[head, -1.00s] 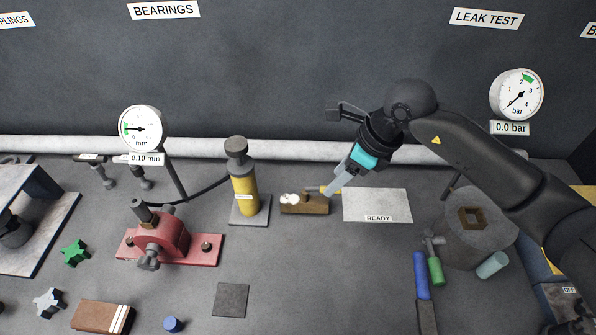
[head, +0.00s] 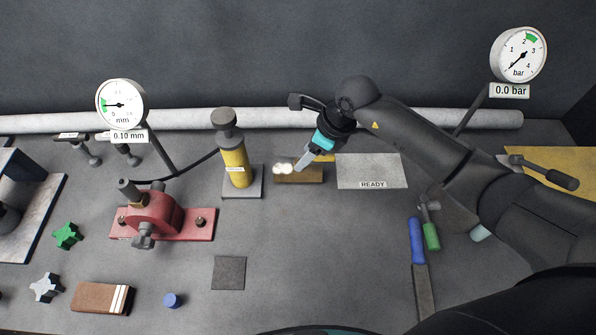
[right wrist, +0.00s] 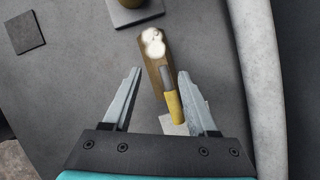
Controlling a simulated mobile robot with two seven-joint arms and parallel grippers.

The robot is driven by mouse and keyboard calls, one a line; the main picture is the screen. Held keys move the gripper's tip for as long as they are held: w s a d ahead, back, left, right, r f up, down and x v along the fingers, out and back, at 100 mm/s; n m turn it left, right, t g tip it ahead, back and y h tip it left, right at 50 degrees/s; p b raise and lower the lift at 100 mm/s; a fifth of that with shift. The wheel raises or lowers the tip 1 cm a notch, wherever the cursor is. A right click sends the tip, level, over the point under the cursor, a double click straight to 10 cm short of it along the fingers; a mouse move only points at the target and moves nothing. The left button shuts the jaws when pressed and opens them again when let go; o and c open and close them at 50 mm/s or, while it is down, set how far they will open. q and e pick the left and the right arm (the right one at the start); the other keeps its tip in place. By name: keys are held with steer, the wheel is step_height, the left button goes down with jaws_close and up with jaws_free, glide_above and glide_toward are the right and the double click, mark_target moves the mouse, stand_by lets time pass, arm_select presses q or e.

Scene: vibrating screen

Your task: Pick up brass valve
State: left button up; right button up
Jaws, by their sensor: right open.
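In the right wrist view the bright parts (right wrist: 153,42) are at the block's far end, and the yellow grip (right wrist: 173,104) points back toward my gripper. My right gripper (head: 302,160) is open and empty above the block. In the right wrist view its fingers (right wrist: 159,74) stand on either side of the block and lever. My left gripper is out of view.
A yellow cylinder (head: 236,168) on a grey base stands left of the block. A grey READY plate (head: 370,168) lies to its right. A red fixture (head: 152,215) is at the left. A white pipe (head: 190,118) runs along the back.

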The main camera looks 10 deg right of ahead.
mark_target(298, 160)
steer(key=shift+x, duration=2.55)
steer(key=shift+w, duration=0.15)
jaws_close()
steer(key=shift+s, duration=0.2)
